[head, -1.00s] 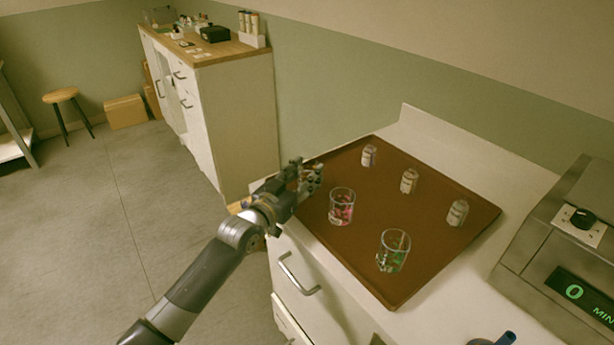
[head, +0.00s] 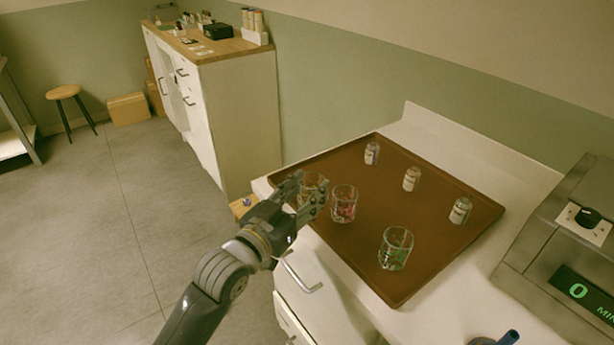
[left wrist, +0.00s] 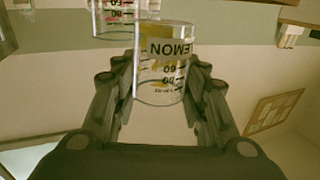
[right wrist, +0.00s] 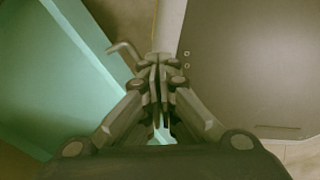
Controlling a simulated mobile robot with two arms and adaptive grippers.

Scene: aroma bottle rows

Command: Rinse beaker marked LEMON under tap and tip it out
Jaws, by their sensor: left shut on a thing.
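The clear glass LEMON beaker (left wrist: 163,62) is between the fingers of my left gripper (left wrist: 163,85), which is shut on it; the label and yellow marks show in the left wrist view. In the head view this beaker (head: 314,181) is at the left end of the brown tray (head: 345,165), partly hidden by my left gripper (head: 309,197). I cannot tell whether it touches the tray. My right gripper (right wrist: 158,90) is shut and empty in the right wrist view. No tap is in view.
A beaker with red marks (head: 343,204) stands close beside the held one. A beaker with green marks (head: 396,249) is nearer the front. Labelled bottles (head: 411,179) line the tray's back. A metal appliance (head: 560,245) stands right of the tray.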

